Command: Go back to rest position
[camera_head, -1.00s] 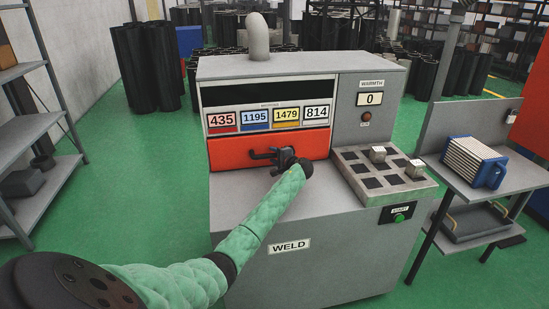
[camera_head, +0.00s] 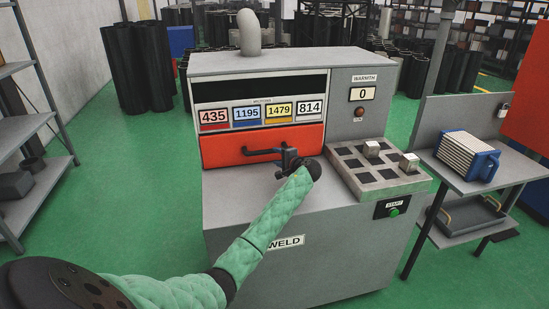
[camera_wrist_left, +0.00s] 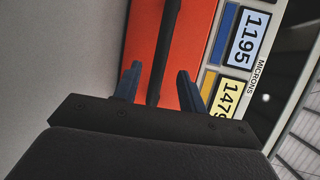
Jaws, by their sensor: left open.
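My left gripper (camera_head: 288,158) is in front of the red panel (camera_head: 225,152) of the grey WELD machine (camera_head: 300,255), near the right part of its dark handle (camera_head: 252,152). In the left wrist view my open left gripper (camera_wrist_left: 158,82) has two blue fingers apart, with the dark handle (camera_wrist_left: 166,50) running between their directions. The fingers appear clear of the handle, and nothing is held. My green-sleeved left arm reaches in from the lower left. My right gripper does not show.
A block tray (camera_head: 375,172) with two raised blocks sits on the machine's right. A shelf rack (camera_head: 25,130) stands at left. Green floor (camera_head: 110,190) is free at left.

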